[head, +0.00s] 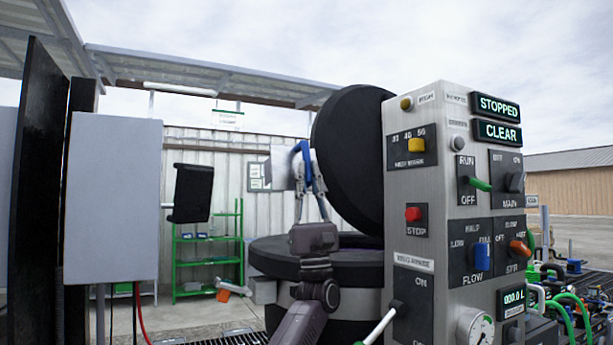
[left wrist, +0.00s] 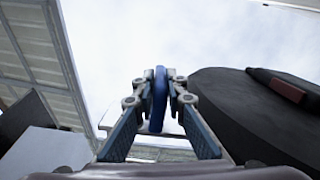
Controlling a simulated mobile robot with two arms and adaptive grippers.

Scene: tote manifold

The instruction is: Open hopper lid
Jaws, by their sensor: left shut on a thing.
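The hopper lid (head: 350,150) is a thick black disc, standing steeply tilted up above the hopper (head: 270,258) and partly hidden by the control panel. The hopper has a black rim and a grey body, and its opening shows as a dark strip. My left gripper (head: 304,165) is shut on a blue handle (head: 301,148) at the lid's left side. In the left wrist view the blue handle (left wrist: 160,95) stands between the two fingers, and the black lid (left wrist: 245,115) is at the right. Where the handle joins the lid is hidden. My right gripper is not in view.
A grey control panel (head: 437,180) with switches and displays reading STOPPED and CLEAR stands close on the right. A grey box (head: 112,195) and a black post (head: 40,190) are on the left. A green shelf (head: 207,252) stands behind. Open sky is above the lid.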

